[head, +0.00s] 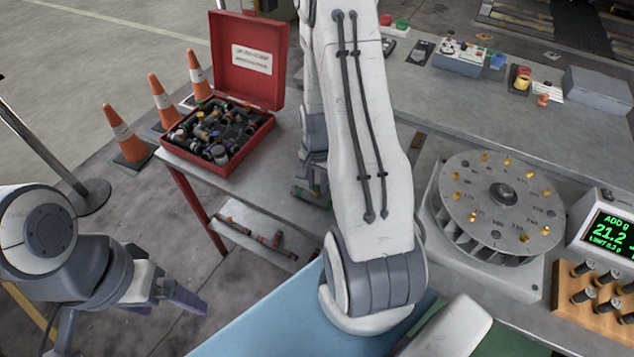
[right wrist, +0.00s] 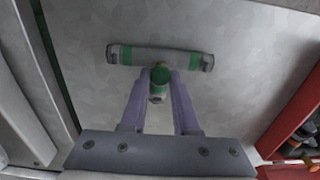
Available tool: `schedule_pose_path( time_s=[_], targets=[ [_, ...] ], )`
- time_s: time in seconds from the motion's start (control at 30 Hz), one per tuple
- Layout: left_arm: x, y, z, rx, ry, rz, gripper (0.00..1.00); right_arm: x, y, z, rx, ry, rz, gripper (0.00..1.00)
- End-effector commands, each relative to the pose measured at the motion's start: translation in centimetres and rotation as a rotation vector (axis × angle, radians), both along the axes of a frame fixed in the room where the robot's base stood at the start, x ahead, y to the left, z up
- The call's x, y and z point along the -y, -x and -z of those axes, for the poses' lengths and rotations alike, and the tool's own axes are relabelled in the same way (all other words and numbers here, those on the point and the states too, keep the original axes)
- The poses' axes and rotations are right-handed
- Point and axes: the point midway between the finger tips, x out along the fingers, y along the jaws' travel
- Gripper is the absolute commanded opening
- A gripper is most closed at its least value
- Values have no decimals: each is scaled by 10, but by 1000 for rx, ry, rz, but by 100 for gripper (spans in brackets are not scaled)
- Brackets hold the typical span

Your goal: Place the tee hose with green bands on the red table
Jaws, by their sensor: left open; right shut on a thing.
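The tee hose with green bands (right wrist: 140,54) is in the right wrist view, its grey crossbar lying across the picture and its stem pointing toward my wrist. My right gripper (right wrist: 160,82) is shut on the stem. A mottled grey surface lies behind the hose; I cannot tell whether they touch. In the head view my right arm hides most of this gripper, and a green piece (head: 311,196) shows beside the arm. The red table (head: 268,158) has red legs and a grey top, just left of my right arm. My left gripper (head: 172,292) is open and empty at lower left.
An open red box (head: 262,128) full of dark fittings stands on the red table. More hoses lie on its lower shelf (head: 262,240). Several orange cones (head: 122,132) stand behind it. A grey bench with a round dial carousel (head: 503,212) is at the right.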

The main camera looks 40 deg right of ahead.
Motion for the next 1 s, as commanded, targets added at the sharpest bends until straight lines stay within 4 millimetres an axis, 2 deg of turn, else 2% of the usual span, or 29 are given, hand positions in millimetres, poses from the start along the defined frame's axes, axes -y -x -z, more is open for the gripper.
schedule_pose_path(
  time_s=[0.3,0.33,0.4,0.77,0.87,1.0],
  targets=[
    [0,0,4,0,0,0,90,0,0,4,0,0,0,0],
    [0,0,3,0,0,0,90,0,0,4,0,0,0,33],
    [0,0,3,0,0,0,90,0,0,3,0,0,0,59],
    [0,0,0,0,0,0,90,0,0,0,0,0,0,59],
    [0,0,1,0,0,0,90,0,-1,-8,2,1,0,59],
    [0,0,4,0,0,0,90,1,-1,-31,7,3,0,59]
  ],
)
